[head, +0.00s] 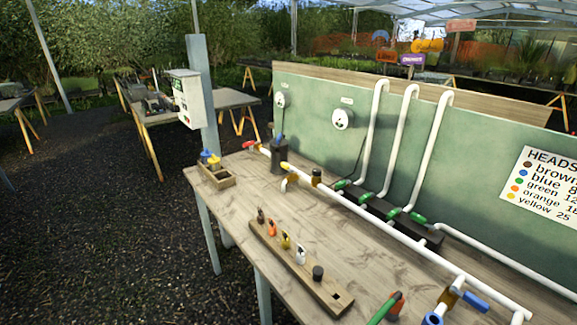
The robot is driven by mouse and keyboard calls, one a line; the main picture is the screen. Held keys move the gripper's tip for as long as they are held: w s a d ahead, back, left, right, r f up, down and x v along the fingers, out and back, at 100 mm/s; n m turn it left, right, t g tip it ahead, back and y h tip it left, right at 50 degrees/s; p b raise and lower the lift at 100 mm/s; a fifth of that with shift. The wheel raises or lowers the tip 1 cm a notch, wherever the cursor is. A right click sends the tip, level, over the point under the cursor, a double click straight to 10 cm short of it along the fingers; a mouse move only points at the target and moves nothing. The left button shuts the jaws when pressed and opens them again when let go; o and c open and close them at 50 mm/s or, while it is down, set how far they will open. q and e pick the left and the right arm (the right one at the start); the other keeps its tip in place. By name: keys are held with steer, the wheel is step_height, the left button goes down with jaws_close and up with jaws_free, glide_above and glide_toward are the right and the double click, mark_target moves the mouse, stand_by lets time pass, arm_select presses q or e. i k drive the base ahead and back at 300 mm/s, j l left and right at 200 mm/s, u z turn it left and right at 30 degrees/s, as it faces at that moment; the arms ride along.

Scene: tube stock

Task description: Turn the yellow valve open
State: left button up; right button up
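A small yellow valve handle (286,166) sits on the white pipe (385,226) that runs along the wooden table. A brass-coloured fitting shows just below the handle. The handle looks roughly in line with the pipe, but it is too small to tell its setting surely. Neither of my grippers is in the head view, and nothing touches the yellow handle.
A red handle (250,144) is at the pipe's far end, beside a dark cup (279,157). Green-handled valves line a dark manifold (375,206) behind the pipe. A wooden rack (327,290) with several nozzles stands in front. A blue handle (474,301) is at the near right.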

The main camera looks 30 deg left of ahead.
mark_target(283, 164)
steer(key=i+j, duration=0.1)
steer(key=j, duration=0.35)
steer(key=i+j, duration=0.1)
steer(key=j, duration=0.35)
steer(key=i+j, duration=0.1)
steer(key=j, duration=0.4)
